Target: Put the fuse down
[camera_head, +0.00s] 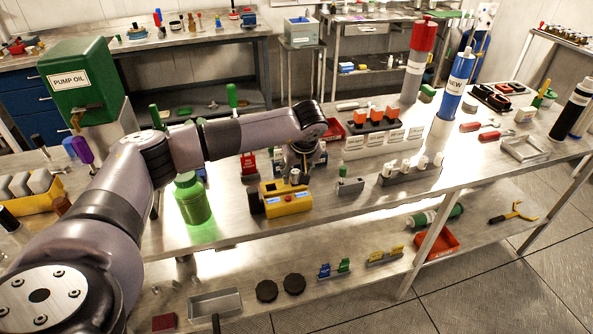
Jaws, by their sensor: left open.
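My left gripper (299,170) points down over the yellow device (286,203) on the metal workbench. It is open, and its fingers are small and dark here. A small pale cylinder (294,176), which may be the fuse, stands upright at the top of the yellow device, between or just below the fingertips. I cannot tell whether the fingers touch it. Several white cylinders, perhaps fuses, stand in a grey rack (410,176) to the right. My right gripper is not in view.
A green jar (192,200) stands left of the yellow device, and a small grey block (350,186) stands to its right. Bare bench shows along the front edge.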

